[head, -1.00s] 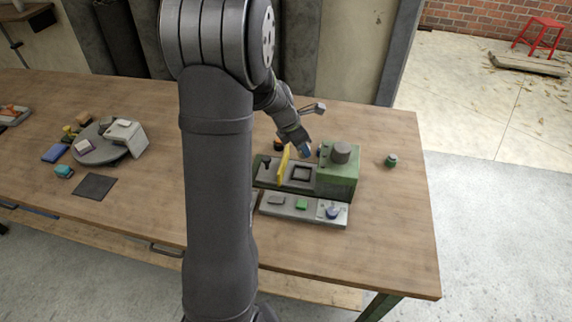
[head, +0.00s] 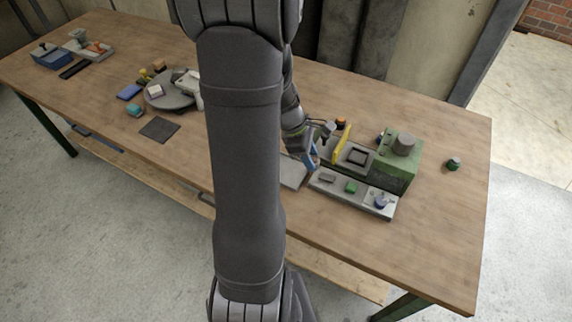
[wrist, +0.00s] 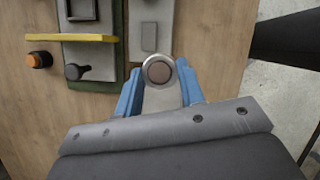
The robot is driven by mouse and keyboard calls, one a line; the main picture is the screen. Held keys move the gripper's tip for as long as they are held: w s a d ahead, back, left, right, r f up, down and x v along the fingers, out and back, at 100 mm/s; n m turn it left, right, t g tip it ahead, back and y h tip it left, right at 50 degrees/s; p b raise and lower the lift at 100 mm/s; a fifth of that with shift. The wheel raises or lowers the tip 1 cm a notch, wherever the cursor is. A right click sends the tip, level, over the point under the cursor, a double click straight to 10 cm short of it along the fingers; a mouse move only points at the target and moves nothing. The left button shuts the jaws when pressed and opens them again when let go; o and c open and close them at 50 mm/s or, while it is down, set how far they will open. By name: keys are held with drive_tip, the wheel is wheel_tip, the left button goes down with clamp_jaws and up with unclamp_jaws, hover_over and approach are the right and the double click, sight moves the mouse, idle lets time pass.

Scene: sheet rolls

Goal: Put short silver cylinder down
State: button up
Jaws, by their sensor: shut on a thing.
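The short silver cylinder (wrist: 158,70) is held between the blue fingers of my gripper (wrist: 160,88) in the wrist view. I see it end on, with a bright rim and a brownish centre. In the head view my gripper (head: 312,160) hangs at the left end of the small machine, by a pale grey plate (head: 292,174). The cylinder cannot be made out there. The wrist view shows a pale surface (wrist: 158,98) behind the cylinder; I cannot tell whether they touch.
The green machine block (head: 398,172) carries a grey cylinder (head: 403,144). A yellow upright plate (head: 342,145) and an orange-topped knob (head: 341,122) stand close to my gripper. A grey strip (head: 352,192) with a green button lies in front. The table's right side is mostly clear.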

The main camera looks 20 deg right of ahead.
drive_tip(key=w+a+f, duration=0.1)
drive_tip(key=w, duration=0.1)
drive_tip(key=w+a+f, duration=0.4)
drive_tip(key=w, duration=0.1)
drive_tip(key=shift+f, duration=2.1)
drive_tip(key=shift+f, duration=0.1)
drive_tip(key=o, duration=1.1)
drive_tip(key=shift+o, duration=0.2)
drive_tip(key=v, duration=1.2)
drive_tip(key=shift+w+a, duration=0.1)
